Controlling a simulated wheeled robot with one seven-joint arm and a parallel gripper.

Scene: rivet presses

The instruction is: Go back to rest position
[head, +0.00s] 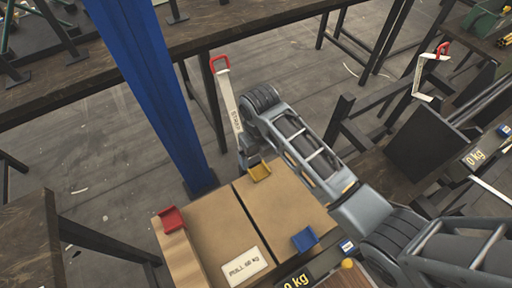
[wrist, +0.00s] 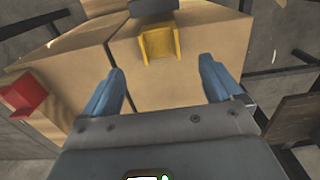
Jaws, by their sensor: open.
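My gripper (wrist: 160,85) is open and empty, its two blue-grey fingers spread wide in the wrist view. It hangs above the tan box-shaped press top (head: 215,222). A yellow bracket (wrist: 158,43) lies ahead of the fingers, apart from them; it also shows in the head view (head: 260,171). My arm reaches in from the lower right of the head view and bends downward near the upright lever (head: 233,110), which has a red handle and START lettering. My arm hides most of the gripper in the head view.
A red bracket (head: 172,219) and a blue bracket (head: 305,239) sit on the press top. A blue column (head: 150,80) rises behind it. Another red-handled lever (head: 425,75) and dark workbenches stand around. Grey floor (head: 100,150) is open at left.

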